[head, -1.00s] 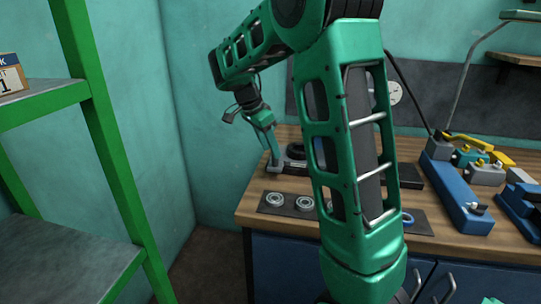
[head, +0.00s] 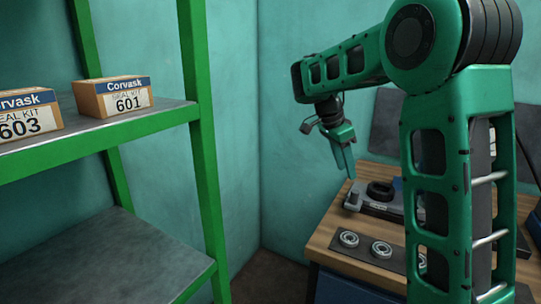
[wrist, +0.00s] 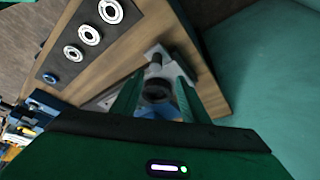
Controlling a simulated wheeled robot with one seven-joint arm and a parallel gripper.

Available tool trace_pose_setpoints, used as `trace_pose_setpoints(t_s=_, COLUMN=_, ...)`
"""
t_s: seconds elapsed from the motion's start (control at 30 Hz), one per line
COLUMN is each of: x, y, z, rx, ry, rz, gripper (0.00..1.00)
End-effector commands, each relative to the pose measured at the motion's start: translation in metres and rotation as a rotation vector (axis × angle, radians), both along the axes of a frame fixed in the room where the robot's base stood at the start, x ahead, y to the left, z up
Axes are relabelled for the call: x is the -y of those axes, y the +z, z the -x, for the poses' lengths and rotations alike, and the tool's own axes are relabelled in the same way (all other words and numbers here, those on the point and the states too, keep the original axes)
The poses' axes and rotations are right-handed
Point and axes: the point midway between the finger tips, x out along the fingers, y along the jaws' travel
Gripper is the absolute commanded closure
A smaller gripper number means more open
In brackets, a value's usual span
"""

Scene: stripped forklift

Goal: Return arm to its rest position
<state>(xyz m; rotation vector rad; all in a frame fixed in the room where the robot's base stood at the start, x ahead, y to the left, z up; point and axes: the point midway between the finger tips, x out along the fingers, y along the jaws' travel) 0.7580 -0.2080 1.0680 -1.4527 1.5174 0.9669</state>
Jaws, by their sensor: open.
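My gripper (head: 344,161) hangs from my green arm above the left end of the workbench in the head view. Its fingers point down and look empty. In the wrist view my gripper's two green fingers (wrist: 157,92) stand apart. Between and beyond them is a grey fixture (wrist: 155,72) with a dark ring (wrist: 157,91), below the fingers and not held. The same fixture (head: 352,199) and dark ring (head: 380,190) show on the bench in the head view. My upper arm hides much of the bench there.
The wooden workbench (head: 325,238) carries a dark strip with bearing rings (head: 348,239). A green-framed shelf (head: 203,130) stands at the left with Corvask boxes (head: 112,97) on it. Teal walls meet behind. The wall area between shelf and bench is clear.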

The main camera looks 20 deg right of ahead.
Motion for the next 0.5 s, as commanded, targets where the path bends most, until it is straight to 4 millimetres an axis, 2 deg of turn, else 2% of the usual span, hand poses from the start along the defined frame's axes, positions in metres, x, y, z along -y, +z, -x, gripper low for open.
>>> trace_pose_setpoints(t_s=0.13, x=0.003, y=0.000, z=0.007, rx=-0.008, ry=0.015, rz=-0.005, gripper=0.59)
trace_pose_setpoints(t_s=0.23, x=0.012, y=0.001, z=0.028, rx=-0.033, ry=0.067, rz=-0.025, gripper=0.59)
trace_pose_setpoints(t_s=0.37, x=0.025, y=-0.003, z=0.078, rx=-0.089, ry=0.200, rz=-0.074, gripper=0.59)
trace_pose_setpoints(t_s=0.5, x=0.031, y=-0.013, z=0.139, rx=-0.145, ry=0.375, rz=-0.142, gripper=0.59)
